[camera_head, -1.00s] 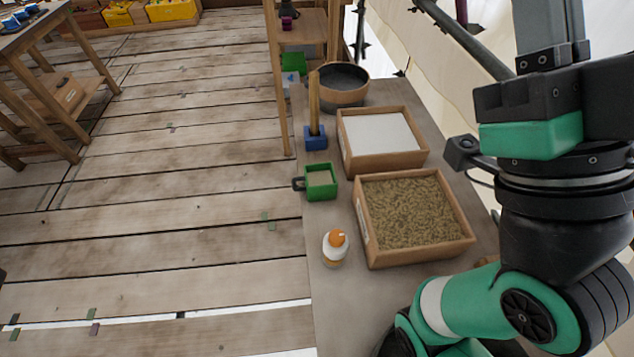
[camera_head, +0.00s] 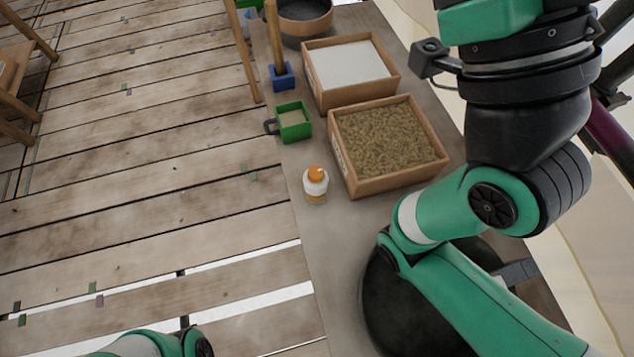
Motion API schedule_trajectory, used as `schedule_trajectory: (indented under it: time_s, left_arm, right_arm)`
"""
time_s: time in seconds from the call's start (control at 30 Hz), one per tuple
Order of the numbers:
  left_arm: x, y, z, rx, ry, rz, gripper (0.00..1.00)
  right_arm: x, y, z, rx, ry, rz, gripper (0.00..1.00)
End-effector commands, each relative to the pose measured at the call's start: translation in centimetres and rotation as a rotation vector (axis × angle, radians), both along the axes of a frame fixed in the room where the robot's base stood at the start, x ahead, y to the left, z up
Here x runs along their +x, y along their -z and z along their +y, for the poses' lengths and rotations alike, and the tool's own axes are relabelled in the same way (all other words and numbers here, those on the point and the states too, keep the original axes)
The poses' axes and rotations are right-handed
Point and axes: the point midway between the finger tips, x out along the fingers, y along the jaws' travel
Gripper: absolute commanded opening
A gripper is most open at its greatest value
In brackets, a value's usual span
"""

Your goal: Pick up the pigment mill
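I cannot pick out a pigment mill with certainty. A large dark rounded thing (camera_head: 405,300) lies at the bottom right of the bench, partly hidden behind my green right arm; I cannot tell what it is. A grey bar (camera_head: 515,272) shows on the far side of that arm. Neither gripper is in view. My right arm crosses the right side, and a bit of my other arm shows at the bottom edge.
The bench holds a white bottle with orange cap (camera_head: 315,185), a green mug-like container (camera_head: 293,122), a blue-based wooden-handled tool (camera_head: 281,75), a box of brownish grains (camera_head: 344,165), a box with white contents (camera_head: 316,82) and a dark round tub (camera_head: 303,28). Plank floor lies left.

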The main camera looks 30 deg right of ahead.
Motion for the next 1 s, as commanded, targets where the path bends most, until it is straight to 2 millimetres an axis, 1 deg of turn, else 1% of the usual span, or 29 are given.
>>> schedule_trajectory:
  time_s: [0.17,0.27,0.3,0.37,0.5,0.57,0.6,0.67,0.7,0.73,1.0]
  left_arm:
    - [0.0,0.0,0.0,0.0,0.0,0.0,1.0]
    - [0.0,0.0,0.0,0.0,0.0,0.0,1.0]
    - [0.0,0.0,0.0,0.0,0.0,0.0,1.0]
    - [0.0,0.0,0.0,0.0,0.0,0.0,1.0]
    - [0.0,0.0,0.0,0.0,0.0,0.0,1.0]
    - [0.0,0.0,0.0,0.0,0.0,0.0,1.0]
    - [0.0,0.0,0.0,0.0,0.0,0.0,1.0]
    - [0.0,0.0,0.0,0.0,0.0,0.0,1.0]
    - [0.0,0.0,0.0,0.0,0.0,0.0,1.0]
    - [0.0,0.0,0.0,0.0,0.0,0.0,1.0]
    - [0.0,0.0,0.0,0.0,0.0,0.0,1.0]
  right_arm:
    - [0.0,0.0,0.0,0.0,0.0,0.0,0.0]
    - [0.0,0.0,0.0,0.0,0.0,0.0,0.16]
    - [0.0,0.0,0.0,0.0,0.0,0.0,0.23]
    - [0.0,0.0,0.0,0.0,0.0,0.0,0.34]
    - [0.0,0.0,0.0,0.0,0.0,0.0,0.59]
    - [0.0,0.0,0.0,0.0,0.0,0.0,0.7]
    - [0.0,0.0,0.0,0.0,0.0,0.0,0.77]
    - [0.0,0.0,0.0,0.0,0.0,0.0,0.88]
    - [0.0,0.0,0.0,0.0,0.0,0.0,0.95]
    - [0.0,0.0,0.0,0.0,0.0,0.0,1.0]
    - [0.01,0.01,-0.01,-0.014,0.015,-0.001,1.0]
